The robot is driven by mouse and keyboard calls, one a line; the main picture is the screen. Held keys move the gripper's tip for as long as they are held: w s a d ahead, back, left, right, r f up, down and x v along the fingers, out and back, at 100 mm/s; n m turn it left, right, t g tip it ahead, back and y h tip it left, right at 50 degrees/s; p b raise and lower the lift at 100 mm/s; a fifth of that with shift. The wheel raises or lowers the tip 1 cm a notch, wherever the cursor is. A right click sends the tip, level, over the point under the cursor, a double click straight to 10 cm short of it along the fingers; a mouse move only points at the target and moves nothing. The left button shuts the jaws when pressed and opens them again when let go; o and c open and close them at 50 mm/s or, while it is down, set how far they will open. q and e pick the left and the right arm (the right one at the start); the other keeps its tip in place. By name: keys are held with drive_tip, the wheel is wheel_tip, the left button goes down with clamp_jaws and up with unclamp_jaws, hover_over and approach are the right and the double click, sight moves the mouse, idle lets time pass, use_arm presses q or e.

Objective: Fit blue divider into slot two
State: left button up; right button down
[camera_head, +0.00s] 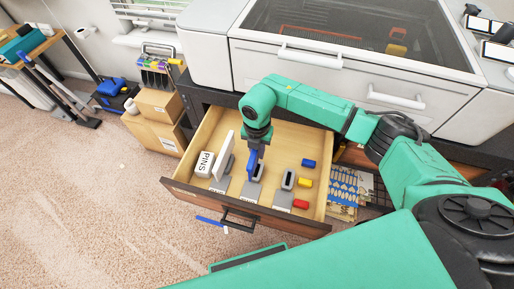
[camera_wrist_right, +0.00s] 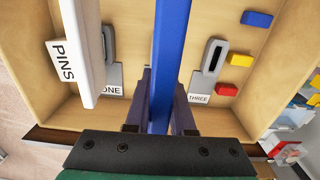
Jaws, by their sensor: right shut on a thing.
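The blue divider (camera_head: 251,161) is upright in the jaws of my right gripper (camera_head: 256,143), above the middle grey slot holder (camera_head: 250,190) in the open drawer. In the right wrist view the blue divider (camera_wrist_right: 169,50) runs between the two fingers (camera_wrist_right: 168,118), which are shut on it. The fingers and divider hide most of the middle holder there, so I cannot tell whether its lower edge is inside the slot. A white divider (camera_head: 224,155) stands at the holder labelled ONE (camera_wrist_right: 110,75). The holder labelled THREE (camera_wrist_right: 212,58) is empty. My left gripper is out of view.
The wooden drawer (camera_head: 316,148) also holds a white PINS box (camera_head: 204,164) at left and blue (camera_head: 309,163), yellow (camera_head: 305,183) and red (camera_head: 300,204) blocks at right. The drawer's rear floor is clear. A white machine (camera_head: 350,75) stands behind it.

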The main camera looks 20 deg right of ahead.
sight(257, 161)
drive_tip(key=shift+f, duration=0.15)
drive_tip(key=shift+f+b, duration=2.6)
drive_tip(key=shift+f, duration=0.4)
drive_tip(key=shift+f, duration=0.2)
drive_tip(key=shift+f+b, duration=0.45)
drive_tip(key=shift+b, duration=0.1)
drive_tip(key=shift+f, duration=0.25)
drive_tip(key=shift+f+b, duration=0.2)
drive_tip(key=shift+b, duration=0.15)
idle(0.3)
drive_tip(key=shift+f, duration=0.35)
drive_tip(key=shift+s+f+b, duration=0.15)
drive_tip(key=shift+b, duration=0.2)
idle(0.6)
